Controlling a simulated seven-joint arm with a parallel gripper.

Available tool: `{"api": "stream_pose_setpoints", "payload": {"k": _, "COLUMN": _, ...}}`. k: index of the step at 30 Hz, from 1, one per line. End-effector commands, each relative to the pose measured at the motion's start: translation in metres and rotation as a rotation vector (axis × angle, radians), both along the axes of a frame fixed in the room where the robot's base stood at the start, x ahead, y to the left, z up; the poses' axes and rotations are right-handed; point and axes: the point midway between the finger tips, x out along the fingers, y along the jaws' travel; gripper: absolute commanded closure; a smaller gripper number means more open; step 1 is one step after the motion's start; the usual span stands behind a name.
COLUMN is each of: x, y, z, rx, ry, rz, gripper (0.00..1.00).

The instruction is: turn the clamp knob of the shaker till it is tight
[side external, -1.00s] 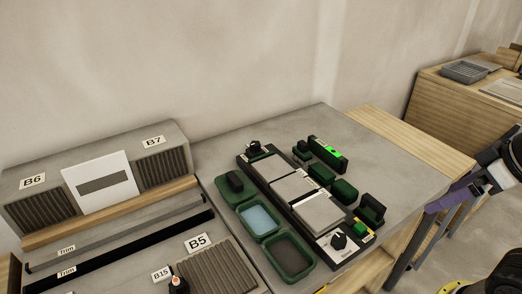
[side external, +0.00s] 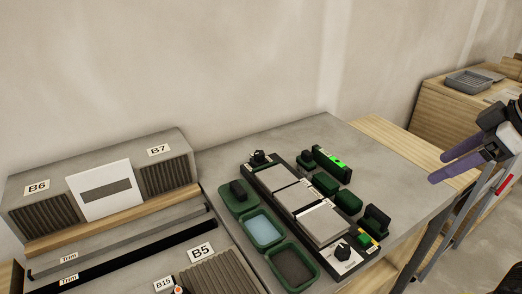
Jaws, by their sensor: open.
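A long black base (side external: 322,241) on the grey bench top holds a row of pale square tiles (side external: 322,222). I take it to be the shaker. A dark knob (side external: 342,251) stands on a white plate at its near end. Another small black knob-like part (side external: 258,158) is at its far end. I cannot tell for sure which is the clamp knob, or how tight either is. My gripper (side external: 440,168) is at the right edge, its two purple fingers apart and empty. It is up and to the right of the base, touching nothing.
Green trays (side external: 292,264), one with blue content (side external: 262,226), lie left of the base. Dark green blocks (side external: 348,202) and a box with a green light (side external: 332,162) lie right of it. A grey vented unit (side external: 167,150) stands at left. Bare bench top lies at the back right.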

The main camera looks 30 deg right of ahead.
Motion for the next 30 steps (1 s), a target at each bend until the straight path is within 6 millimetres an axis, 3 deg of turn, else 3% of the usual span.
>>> {"api": "stream_pose_setpoints", "payload": {"k": 3, "x": 0.037, "y": 0.006, "z": 0.035, "rx": -0.020, "ry": -0.012, "rz": 0.086, "gripper": 0.31}}
{"api": "stream_pose_setpoints", "payload": {"k": 7, "x": 0.084, "y": 0.014, "z": 0.066, "rx": -0.040, "ry": -0.019, "rz": 0.179, "gripper": 0.31}}
{"api": "stream_pose_setpoints", "payload": {"k": 12, "x": 0.153, "y": 0.025, "z": 0.090, "rx": -0.058, "ry": -0.017, "rz": 0.295, "gripper": 0.31}}
{"api": "stream_pose_setpoints", "payload": {"k": 15, "x": 0.195, "y": 0.030, "z": 0.095, "rx": -0.064, "ry": -0.013, "rz": 0.355, "gripper": 0.31}}
{"api": "stream_pose_setpoints", "payload": {"k": 19, "x": 0.248, "y": 0.038, "z": 0.089, "rx": -0.066, "ry": 0.000, "rz": 0.422, "gripper": 0.31}}
{"api": "stream_pose_setpoints", "payload": {"k": 23, "x": 0.300, "y": 0.044, "z": 0.070, "rx": -0.062, "ry": 0.018, "rz": 0.476, "gripper": 0.31}}
{"api": "stream_pose_setpoints", "payload": {"k": 30, "x": 0.378, "y": 0.054, "z": 0.004, "rx": -0.029, "ry": 0.081, "rz": 0.520, "gripper": 0.31}}
